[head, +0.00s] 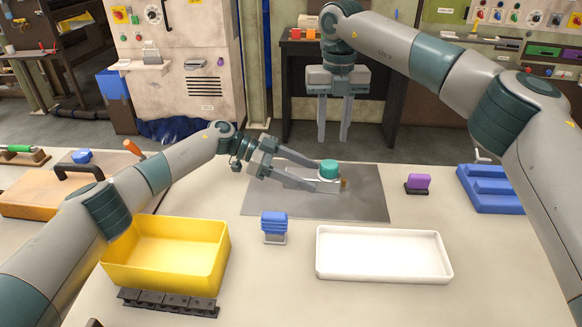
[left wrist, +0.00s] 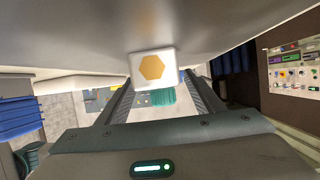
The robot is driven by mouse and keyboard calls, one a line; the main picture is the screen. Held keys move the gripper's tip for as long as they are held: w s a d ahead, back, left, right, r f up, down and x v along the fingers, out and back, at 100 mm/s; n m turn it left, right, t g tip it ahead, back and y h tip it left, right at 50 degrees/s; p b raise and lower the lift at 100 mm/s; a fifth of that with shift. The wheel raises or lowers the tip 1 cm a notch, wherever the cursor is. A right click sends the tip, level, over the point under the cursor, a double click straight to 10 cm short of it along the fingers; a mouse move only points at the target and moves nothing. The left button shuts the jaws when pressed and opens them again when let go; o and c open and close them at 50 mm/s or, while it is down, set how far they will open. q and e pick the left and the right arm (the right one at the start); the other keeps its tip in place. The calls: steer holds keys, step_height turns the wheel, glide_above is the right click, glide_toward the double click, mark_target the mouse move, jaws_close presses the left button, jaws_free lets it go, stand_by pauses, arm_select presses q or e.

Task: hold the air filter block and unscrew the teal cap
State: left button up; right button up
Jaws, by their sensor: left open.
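The air filter block (head: 327,185) is a pale, low block on the grey mat, with the teal cap (head: 329,169) on its top. In the left wrist view the block's white end (left wrist: 136,69) with an orange hexagon faces the camera, and the teal cap (left wrist: 162,97) shows beside it. My left gripper (head: 316,177) is open, with its fingers reaching along either side of the block; contact is not clear. My right gripper (head: 333,138) is open and empty, pointing down, raised behind the block and apart from the cap.
The grey mat (head: 372,205) lies mid-table. In front are a yellow bin (head: 165,273), a blue-topped grey piece (head: 274,228) and a white tray (head: 384,275). To the right are a purple piece (head: 418,182) and a blue stepped holder (head: 490,195). A brown case (head: 40,195) lies left.

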arm_select(q)
steer(key=shift+d+f, duration=0.3)
steer(key=shift+d, duration=0.35)
steer(key=c, duration=1.3)
